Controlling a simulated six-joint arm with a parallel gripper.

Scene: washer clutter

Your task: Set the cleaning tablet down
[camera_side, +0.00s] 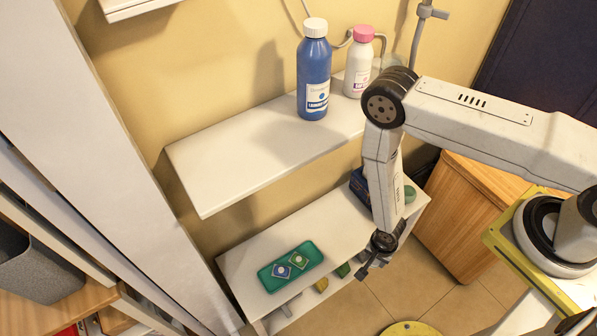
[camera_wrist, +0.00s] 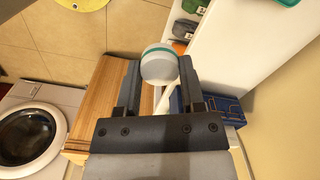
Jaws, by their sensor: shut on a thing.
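My gripper (camera_side: 368,268) hangs at the front edge of the low white shelf, to the right of the teal tray. In the wrist view, my gripper (camera_wrist: 159,75) is shut on a round, whitish piece with a teal band, which I take for the cleaning tablet (camera_wrist: 159,68). It sits between the fingertips. In the side view I cannot make the tablet out.
The low shelf (camera_side: 330,228) has bare room behind the tray. A blue box (camera_side: 358,184) stands at its right end, partly behind my arm. A higher shelf (camera_side: 235,150) carries a blue bottle (camera_side: 314,75) and a pink-capped bottle (camera_side: 358,65). A wooden cabinet (camera_side: 462,220) stands right.

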